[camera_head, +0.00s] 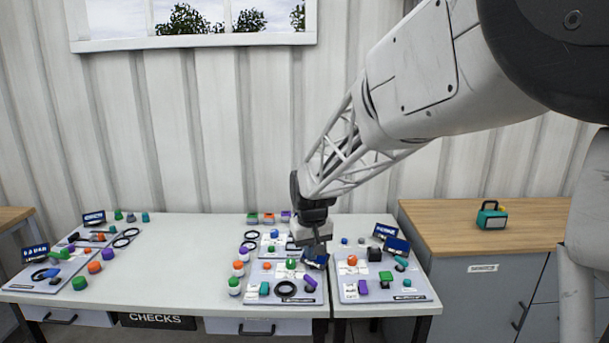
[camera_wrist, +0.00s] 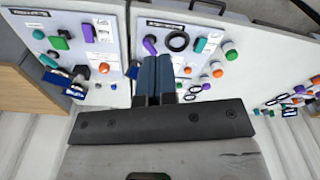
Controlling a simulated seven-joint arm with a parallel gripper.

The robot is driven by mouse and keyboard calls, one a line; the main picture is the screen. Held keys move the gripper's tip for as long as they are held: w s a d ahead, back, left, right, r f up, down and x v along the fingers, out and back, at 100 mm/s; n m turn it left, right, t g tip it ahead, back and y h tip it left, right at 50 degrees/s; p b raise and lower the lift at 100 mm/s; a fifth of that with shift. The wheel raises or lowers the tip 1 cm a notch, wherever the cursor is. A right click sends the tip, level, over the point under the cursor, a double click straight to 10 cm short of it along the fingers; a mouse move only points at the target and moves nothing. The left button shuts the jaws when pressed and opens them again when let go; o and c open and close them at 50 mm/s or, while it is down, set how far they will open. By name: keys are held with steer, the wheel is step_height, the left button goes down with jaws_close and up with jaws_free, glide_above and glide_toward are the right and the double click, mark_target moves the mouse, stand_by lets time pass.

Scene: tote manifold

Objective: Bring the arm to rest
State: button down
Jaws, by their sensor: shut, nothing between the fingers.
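My gripper (camera_head: 316,252) hangs from my arm over the white table, above the back edge of the middle grey boards. In the wrist view the two dark blue fingers (camera_wrist: 153,82) lie side by side, shut with nothing between them. Below and around it stand several grey boards carrying coloured parts. The right board (camera_head: 420,291) holds an orange knob, a dark cube, a green block and a purple block. The front middle board (camera_head: 262,297) holds a black ring (camera_head: 286,288), a teal block and a purple piece. My gripper hides part of the boards behind it.
Small coloured jars stand left of the middle boards. More boards lie at the table's left end (camera_head: 48,283). The white table (camera_head: 165,262) is clear between the left and middle boards.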

steer(key=s+d+r+m, duration=0.1)
steer(key=s+d+r, duration=0.2)
steer(key=s+d, duration=0.35)
steer(key=s+d+r+m, duration=0.1)
steer(key=s+d+r, duration=0.3)
steer(key=s, duration=0.6)
steer(key=s+d+m, duration=0.1)
steer(key=s+d, duration=0.2)
steer(key=s, duration=0.6)
steer(key=s+d+f+m+t, duration=0.1)
steer(key=s+d, duration=0.2)
steer(key=s, duration=0.7)
steer(key=shift+s+d+f+t, duration=0.15)
steer(key=shift+s+d+t, duration=0.1)
steer(key=shift+t, duration=0.05)
steer(key=shift+w, duration=0.1)
